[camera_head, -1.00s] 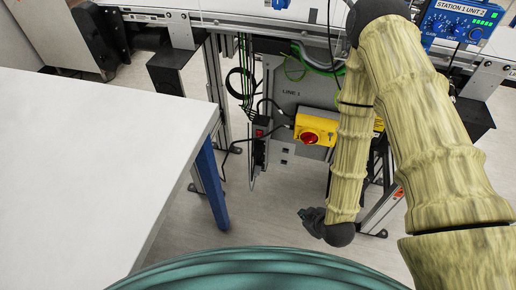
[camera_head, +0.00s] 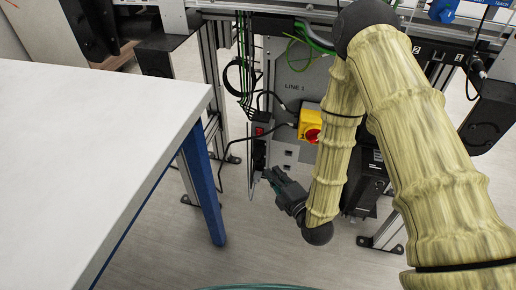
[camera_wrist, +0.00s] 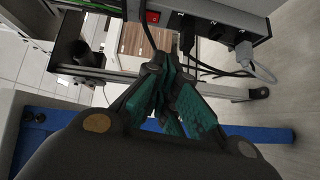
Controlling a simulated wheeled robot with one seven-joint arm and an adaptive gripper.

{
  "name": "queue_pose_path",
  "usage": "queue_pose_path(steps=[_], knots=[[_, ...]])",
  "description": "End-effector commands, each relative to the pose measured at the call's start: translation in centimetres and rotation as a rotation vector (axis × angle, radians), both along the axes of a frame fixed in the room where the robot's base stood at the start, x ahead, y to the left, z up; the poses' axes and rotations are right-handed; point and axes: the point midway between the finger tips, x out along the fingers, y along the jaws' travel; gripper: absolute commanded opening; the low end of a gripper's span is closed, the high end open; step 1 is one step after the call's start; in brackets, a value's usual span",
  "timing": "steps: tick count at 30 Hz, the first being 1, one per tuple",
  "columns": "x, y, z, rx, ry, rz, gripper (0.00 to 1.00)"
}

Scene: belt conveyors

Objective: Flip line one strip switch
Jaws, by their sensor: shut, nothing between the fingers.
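The line one power strip (camera_head: 259,148) hangs upright at the left edge of the grey LINE 1 panel (camera_head: 290,90). Its red switch (camera_head: 259,131) is near the top. In the wrist view the strip (camera_wrist: 215,15) runs across the top, with the red switch (camera_wrist: 153,16) at its left end and plugs along it. My gripper (camera_head: 268,174) is shut and empty, just below and right of the strip in the head view. In the wrist view my gripper's fingers (camera_wrist: 160,65) point toward the strip and appear apart from the switch.
A yellow box with a red rotary knob (camera_head: 312,134) is on the panel, partly behind my arm. A white table (camera_head: 100,140) with a blue leg (camera_head: 203,190) stands at left. Black cables (camera_head: 236,158) hang near the strip. The floor below is clear.

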Motion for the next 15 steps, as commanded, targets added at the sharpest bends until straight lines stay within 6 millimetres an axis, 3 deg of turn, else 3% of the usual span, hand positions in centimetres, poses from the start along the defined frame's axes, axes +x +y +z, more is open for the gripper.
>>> queue_pose_path(steps=[6, 15], knots=[[0.8, 1.1, 0.6, -0.060, -0.173, 0.022, 0.00], [1.0, 1.4, 1.3, -0.079, -0.226, 0.024, 0.00]])
